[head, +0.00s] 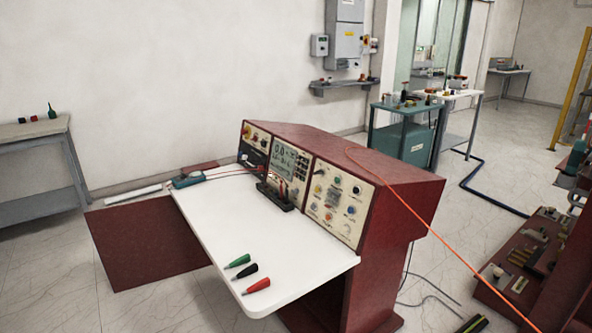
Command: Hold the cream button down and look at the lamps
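A dark red test console (400,185) with a white worktop (235,225) stands in the middle of the head view. Its right cream panel (343,218) carries several small round coloured parts, among them blue, green, red and pale ones. They are too small to tell which is the cream button, which are lamps, or whether any is lit. A middle panel has a grey display (288,158), and a left panel (256,143) has more knobs. My gripper is not in view.
Green, black and red cone-tipped plugs (257,285) lie near the worktop's front edge. A blue-green meter (188,180) lies at its back left. An orange cable (430,228) runs over the console to lower right.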

